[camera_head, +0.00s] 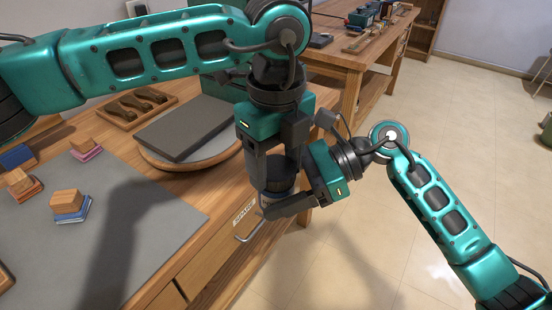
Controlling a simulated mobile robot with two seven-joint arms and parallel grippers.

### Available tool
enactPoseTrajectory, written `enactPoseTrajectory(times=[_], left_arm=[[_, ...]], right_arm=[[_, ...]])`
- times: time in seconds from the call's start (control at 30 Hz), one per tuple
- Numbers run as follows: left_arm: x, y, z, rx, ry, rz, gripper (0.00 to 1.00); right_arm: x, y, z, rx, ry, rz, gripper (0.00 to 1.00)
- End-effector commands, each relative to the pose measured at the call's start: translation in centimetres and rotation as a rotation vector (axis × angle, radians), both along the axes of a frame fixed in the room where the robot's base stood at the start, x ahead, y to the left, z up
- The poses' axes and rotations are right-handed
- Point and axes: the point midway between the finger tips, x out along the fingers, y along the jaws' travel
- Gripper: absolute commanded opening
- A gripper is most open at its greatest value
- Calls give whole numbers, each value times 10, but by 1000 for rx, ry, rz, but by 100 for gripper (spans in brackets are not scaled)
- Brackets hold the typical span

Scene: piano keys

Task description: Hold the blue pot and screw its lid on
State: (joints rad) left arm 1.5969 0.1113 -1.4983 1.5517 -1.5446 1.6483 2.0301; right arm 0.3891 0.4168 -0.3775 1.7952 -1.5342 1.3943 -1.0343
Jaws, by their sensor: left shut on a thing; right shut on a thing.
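The blue pot (279,184) is a small, dark, upright cylinder in front of the workbench's edge. It is held off the bench and largely covered by the grippers. Its lid seems to be the dark upper part (278,163), but I cannot tell how it sits on the pot. My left gripper (278,168) points down from above, shut around the top of this cylinder, on the lid. My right gripper (277,193) reaches in from the right and is shut on the pot's lower body, with one finger across its front.
The workbench (175,190) holds a grey mat (150,215), a round board with a grey slab (185,128), a wooden tray (135,105) and several small blocks (68,202). A drawer with a metal handle (248,232) lies just below the grippers. Open floor (390,250) is at the right.

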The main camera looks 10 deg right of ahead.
Motion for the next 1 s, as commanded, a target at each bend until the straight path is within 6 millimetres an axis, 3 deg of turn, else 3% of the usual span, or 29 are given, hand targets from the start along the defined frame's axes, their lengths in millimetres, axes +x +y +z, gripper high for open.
enactPoseTrajectory(times=[1.0], left_arm=[[0,0,-1,-1,3,-1907,26]], right_arm=[[0,0,0,0,-1,1,0]])
